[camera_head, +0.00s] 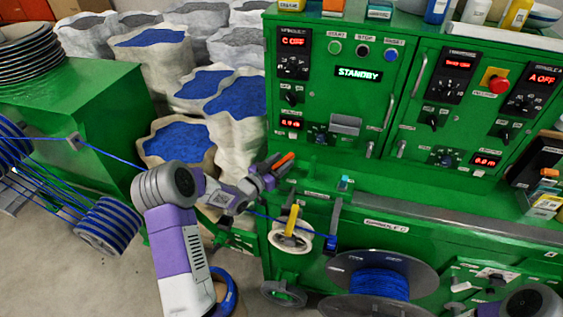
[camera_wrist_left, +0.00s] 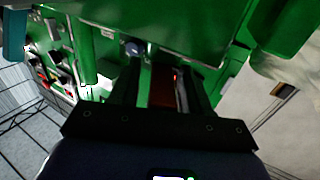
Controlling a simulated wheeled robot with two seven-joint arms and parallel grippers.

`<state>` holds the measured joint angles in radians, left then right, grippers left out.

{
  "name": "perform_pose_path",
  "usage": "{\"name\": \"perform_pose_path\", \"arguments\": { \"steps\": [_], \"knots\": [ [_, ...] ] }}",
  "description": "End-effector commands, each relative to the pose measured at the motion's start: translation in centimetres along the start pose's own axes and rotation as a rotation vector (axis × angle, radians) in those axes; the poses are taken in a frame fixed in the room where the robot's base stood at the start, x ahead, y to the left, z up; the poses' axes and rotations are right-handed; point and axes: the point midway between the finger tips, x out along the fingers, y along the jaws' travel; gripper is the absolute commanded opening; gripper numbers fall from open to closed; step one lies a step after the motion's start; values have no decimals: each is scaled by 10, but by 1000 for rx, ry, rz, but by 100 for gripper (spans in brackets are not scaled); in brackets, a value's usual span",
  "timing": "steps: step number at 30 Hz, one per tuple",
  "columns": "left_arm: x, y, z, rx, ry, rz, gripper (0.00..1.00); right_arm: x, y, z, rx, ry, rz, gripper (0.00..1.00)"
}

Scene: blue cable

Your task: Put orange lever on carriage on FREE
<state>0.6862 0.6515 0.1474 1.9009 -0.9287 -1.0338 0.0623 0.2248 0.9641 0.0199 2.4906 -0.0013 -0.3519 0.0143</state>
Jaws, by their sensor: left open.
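The orange lever (camera_head: 284,160) shows at the left front edge of the green machine, right at the fingertips of my left gripper (camera_head: 270,166). My left gripper is open, its fingers pointing at the machine. In the left wrist view a dark red-orange piece, likely the orange lever (camera_wrist_left: 162,88), lies between the two open fingers (camera_wrist_left: 160,75). I cannot tell whether the fingers touch it. The lever's base is hidden behind the gripper, and I cannot read a FREE mark. My right gripper is out of view; only part of my right arm shows at the bottom right.
A yellow lever (camera_head: 292,220) stands by a white pulley (camera_head: 290,238) below the gripper. Blue cable (camera_head: 110,157) runs in from the left. A cable reel (camera_head: 380,284) sits lower right. Sacks of blue granules (camera_head: 178,141) stand behind my left arm. The panel (camera_head: 358,73) reads STANDBY.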

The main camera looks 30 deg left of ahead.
Motion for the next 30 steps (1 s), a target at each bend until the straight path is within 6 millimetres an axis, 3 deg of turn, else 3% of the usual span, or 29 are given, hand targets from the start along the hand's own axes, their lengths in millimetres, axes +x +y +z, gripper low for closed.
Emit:
{"name": "perform_pose_path", "arguments": {
  "steps": [9,19,30],
  "knots": [
    [4,0,0,-1,-1,0,47,0,0,0,0,0,0,43],
    [4,0,0,0,-1,0,0,0,0,0,0,0,0,43],
    [-1,-4,1,1,0,-24,0,3,1,0,0,0,0,43]
  ]
}}
